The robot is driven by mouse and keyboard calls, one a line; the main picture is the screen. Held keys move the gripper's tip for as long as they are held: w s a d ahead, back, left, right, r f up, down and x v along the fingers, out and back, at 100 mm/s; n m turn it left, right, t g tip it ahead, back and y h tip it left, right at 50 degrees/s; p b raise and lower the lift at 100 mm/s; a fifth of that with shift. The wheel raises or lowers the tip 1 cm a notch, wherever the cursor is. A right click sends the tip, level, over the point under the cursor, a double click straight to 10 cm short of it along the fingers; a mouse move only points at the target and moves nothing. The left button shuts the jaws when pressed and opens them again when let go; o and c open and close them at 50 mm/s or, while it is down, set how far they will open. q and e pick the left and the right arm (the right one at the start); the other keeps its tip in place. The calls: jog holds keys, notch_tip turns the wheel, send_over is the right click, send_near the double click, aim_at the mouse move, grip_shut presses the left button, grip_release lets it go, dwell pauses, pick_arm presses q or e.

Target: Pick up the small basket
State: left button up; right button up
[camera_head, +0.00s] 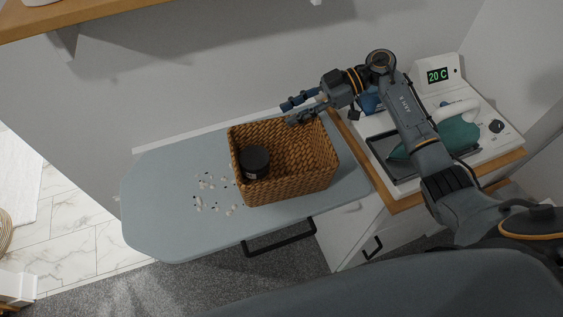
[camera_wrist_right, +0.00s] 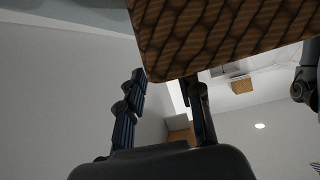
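The small basket (camera_head: 285,182) is brown woven wicker and stands upright on a light blue-grey ironing board (camera_head: 160,205). A dark lidded jar (camera_head: 254,161) is inside it, at the left. My right gripper (camera_head: 300,109) is at the basket's back rim, with its fingers apart. In the right wrist view the basket (camera_wrist_right: 215,30) fills the top and covers the tip of one finger of the right gripper (camera_wrist_right: 165,100). The other finger stands clear, with a visible gap to the basket. I cannot tell whether either finger touches the wall. My left gripper is not in view.
Small light and dark bits (camera_head: 213,190) lie on the board left of the basket. A white cabinet with a wooden edge (camera_head: 405,203) stands at the right, holding a teal iron (camera_head: 455,135) and a 20 C display (camera_head: 437,75). A wall is close behind; a wooden shelf (camera_head: 75,15) hangs upper left.

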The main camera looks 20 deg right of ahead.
aim_at(282, 117)
jog(key=b+x, duration=0.1)
jog(key=x, duration=0.2)
jog(key=shift+s+d+f, duration=0.1)
jog(key=shift+s+f, duration=0.05)
jog(key=shift+s, duration=0.05)
jog(key=shift+w+a+f, duration=0.1)
jog(key=shift+a, duration=0.3)
grip_shut()
